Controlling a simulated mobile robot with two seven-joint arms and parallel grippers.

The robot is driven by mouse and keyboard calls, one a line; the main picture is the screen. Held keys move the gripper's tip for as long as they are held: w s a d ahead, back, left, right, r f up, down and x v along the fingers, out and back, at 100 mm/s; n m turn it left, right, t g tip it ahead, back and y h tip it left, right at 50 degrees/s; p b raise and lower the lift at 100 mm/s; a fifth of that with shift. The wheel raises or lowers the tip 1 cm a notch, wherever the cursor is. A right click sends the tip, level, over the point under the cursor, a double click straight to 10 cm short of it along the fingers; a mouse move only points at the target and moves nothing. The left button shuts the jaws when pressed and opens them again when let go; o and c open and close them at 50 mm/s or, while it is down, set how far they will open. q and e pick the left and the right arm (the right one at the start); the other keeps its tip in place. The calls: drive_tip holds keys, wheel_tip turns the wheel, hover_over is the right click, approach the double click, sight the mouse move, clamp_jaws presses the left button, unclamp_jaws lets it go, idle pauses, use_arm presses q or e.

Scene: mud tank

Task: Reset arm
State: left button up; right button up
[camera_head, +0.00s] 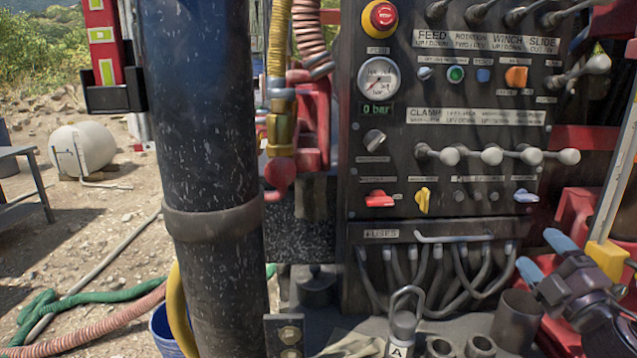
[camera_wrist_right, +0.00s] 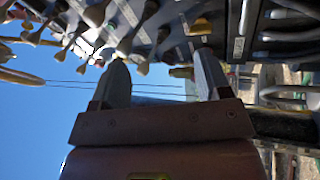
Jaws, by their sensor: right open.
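My right gripper (camera_head: 543,254) is at the right edge of the head view, in front of the lower right of the control panel (camera_head: 400,133). Its two blue-tipped fingers stand apart with nothing between them. In the right wrist view my right gripper (camera_wrist_right: 158,75) also shows its fingers spread and empty, with panel levers beyond them. My left gripper is not in the head view.
A thick dark pipe (camera_head: 208,130) stands upright at centre left. Clamp levers (camera_head: 492,156) stick out of the panel. Cups and a shackle (camera_head: 404,318) stand on the ledge below. Hoses (camera_head: 90,310) and a white tank (camera_head: 82,148) lie on the ground at left.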

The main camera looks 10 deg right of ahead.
drive_tip(key=s+a+f+m+g+h, duration=0.1)
drive_tip(key=s+a+f+m+g, duration=0.2)
drive_tip(key=f, duration=0.5)
drive_tip(key=s+a+f+m+g+h, duration=0.15)
drive_tip(key=f+m, duration=0.25)
drive_tip(key=f, duration=0.4)
drive_tip(key=s+a+f+m+g, duration=0.2)
drive_tip(key=s+f+m, duration=0.15)
drive_tip(key=f, duration=0.45)
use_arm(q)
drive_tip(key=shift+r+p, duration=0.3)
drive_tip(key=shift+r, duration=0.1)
use_arm(e)
drive_tip(key=s+a+f+m+g+y, duration=0.1)
drive_tip(key=s+a+f+m+g, duration=0.3)
drive_tip(key=s+a+f, duration=0.7)
drive_tip(key=s+f+m, duration=0.1)
drive_tip(key=s+f, duration=0.1)
drive_tip(key=s, duration=0.1)
drive_tip(key=shift+f, duration=0.2)
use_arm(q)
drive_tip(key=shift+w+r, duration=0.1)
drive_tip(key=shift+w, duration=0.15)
use_arm(e)
drive_tip(key=shift+s+a, duration=0.1)
